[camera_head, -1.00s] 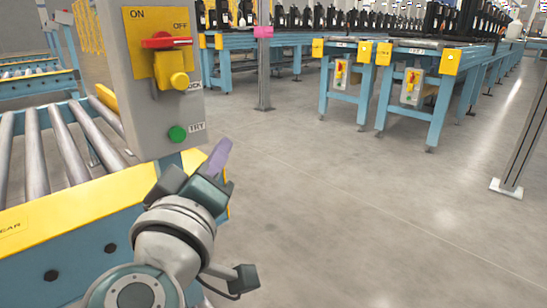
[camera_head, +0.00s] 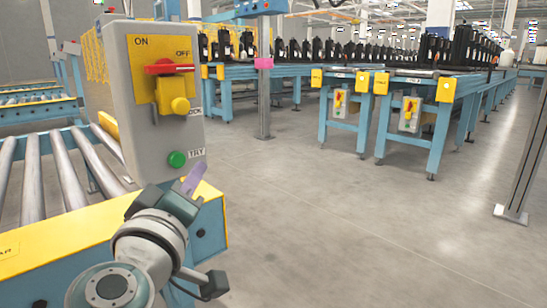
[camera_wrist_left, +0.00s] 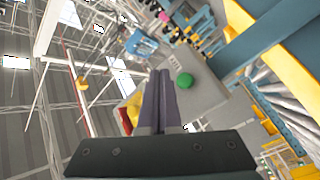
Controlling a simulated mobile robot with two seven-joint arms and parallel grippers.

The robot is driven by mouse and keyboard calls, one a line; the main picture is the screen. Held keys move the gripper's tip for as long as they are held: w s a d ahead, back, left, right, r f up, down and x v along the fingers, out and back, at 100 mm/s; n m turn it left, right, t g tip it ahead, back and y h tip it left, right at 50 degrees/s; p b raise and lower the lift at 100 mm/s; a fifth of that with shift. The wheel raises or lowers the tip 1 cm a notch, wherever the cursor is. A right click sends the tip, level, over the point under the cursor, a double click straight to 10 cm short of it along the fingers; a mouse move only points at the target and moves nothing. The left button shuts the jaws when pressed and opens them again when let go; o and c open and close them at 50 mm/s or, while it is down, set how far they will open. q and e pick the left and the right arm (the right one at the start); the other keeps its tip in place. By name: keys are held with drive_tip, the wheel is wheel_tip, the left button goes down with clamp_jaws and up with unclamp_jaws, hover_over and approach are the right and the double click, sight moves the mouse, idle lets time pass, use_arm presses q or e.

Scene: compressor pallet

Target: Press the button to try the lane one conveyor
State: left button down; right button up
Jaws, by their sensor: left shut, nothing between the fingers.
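A grey control box (camera_head: 150,145) stands at the left in the head view, at the end of a roller conveyor (camera_head: 70,185). It carries a red switch handle (camera_head: 166,67) on a yellow plate marked ON and OFF, a yellow lock part (camera_head: 180,105), and a green button (camera_head: 177,159) marked TRY. My left gripper (camera_head: 194,178) is shut and empty, just below and to the right of the green button, apart from it in the picture. In the left wrist view the shut fingers (camera_wrist_left: 161,90) point up beside the green button (camera_wrist_left: 184,81). My right gripper is not seen.
Blue tables (camera_head: 445,115) with small switch boxes (camera_head: 410,115) stand farther back, with dark units on the lines behind. A grey post (camera_head: 263,100) and another post at the right (camera_head: 525,150) rise from the floor. The grey floor (camera_head: 370,230) between is clear.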

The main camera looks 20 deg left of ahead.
sight(181, 167)
use_arm(q)
drive_tip(key=shift+w+a, duration=0.4)
drive_tip(key=shift+a, duration=0.45)
drive_tip(key=shift+w+a, duration=0.35)
drive_tip(key=shift+a, duration=0.5)
drive_tip(key=shift+a, duration=0.1)
idle(0.7)
drive_tip(key=shift+w+a, duration=0.15)
drive_tip(key=shift+a, duration=0.15)
drive_tip(key=shift+w+a, duration=0.2)
drive_tip(key=shift+a, duration=0.3)
idle(0.8)
idle(0.3)
drive_tip(key=shift+s+d+r, duration=0.1)
drive_tip(key=shift+s+d, duration=0.15)
drive_tip(key=shift+d, duration=0.35)
drive_tip(key=shift+s+d+p, duration=0.15)
drive_tip(key=shift+d+p, duration=0.1)
drive_tip(key=shift+p, duration=0.05)
drive_tip(key=shift+s+d+p, duration=0.2)
drive_tip(key=shift+s+d, duration=0.1)
drive_tip(key=shift+d, duration=0.5)
drive_tip(key=shift+s+d+p, duration=0.15)
drive_tip(key=shift+s+d, duration=0.2)
drive_tip(key=shift+d, duration=0.4)
drive_tip(key=shift+s+d+p, duration=0.2)
drive_tip(key=shift+s+d, duration=0.1)
drive_tip(key=shift+d, duration=0.5)
